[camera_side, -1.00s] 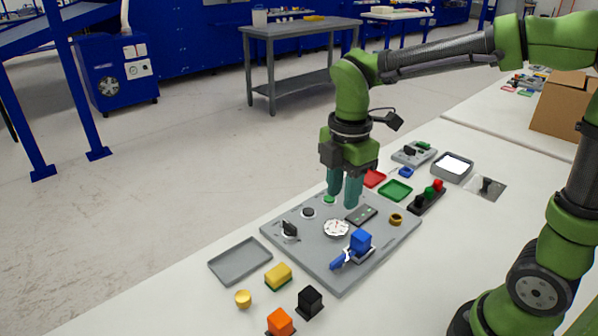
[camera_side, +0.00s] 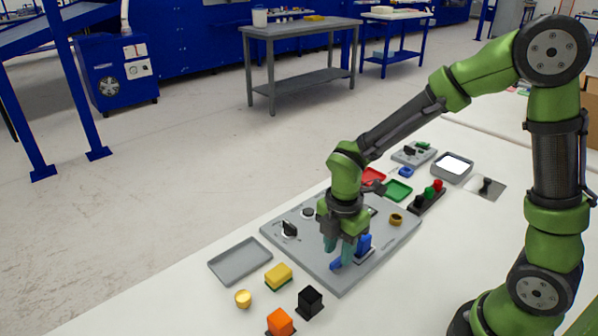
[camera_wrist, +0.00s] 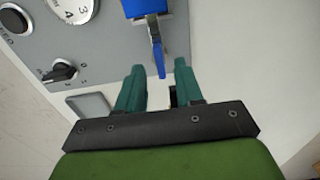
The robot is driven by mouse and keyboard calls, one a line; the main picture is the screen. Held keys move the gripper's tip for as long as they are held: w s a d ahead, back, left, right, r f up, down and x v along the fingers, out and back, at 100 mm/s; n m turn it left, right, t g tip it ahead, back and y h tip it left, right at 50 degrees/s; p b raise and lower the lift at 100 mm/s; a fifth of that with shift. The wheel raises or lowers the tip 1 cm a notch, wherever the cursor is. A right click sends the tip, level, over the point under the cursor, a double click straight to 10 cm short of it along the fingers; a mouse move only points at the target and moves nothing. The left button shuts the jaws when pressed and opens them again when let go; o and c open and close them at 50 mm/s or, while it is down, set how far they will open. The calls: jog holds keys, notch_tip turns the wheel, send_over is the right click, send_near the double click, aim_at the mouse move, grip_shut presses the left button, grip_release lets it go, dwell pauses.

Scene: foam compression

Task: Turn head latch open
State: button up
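The head latch is a blue lever (camera_wrist: 158,58) on the grey panel (camera_side: 318,272); it also shows in the side view (camera_side: 336,264), beside the fingers. It joins a blue block (camera_wrist: 146,8), which shows in the side view (camera_side: 364,243) just right of the fingers. My gripper (camera_side: 338,255) is low over the front part of the panel, fingers pointing down. In the wrist view my gripper (camera_wrist: 160,72) has its two teal fingers apart, with the lever's tip between them. I cannot tell whether either finger touches the lever.
A black knob (camera_side: 289,228) and a dial (camera_wrist: 74,8) are on the panel. A grey tray (camera_side: 240,262), yellow block (camera_side: 278,275), brass cylinder (camera_side: 243,299), black block (camera_side: 310,301) and orange block (camera_side: 281,322) lie in front. Red and green trays (camera_side: 398,190) are behind.

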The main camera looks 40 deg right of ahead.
jog(key=shift+f, duration=1.1)
grip_shut()
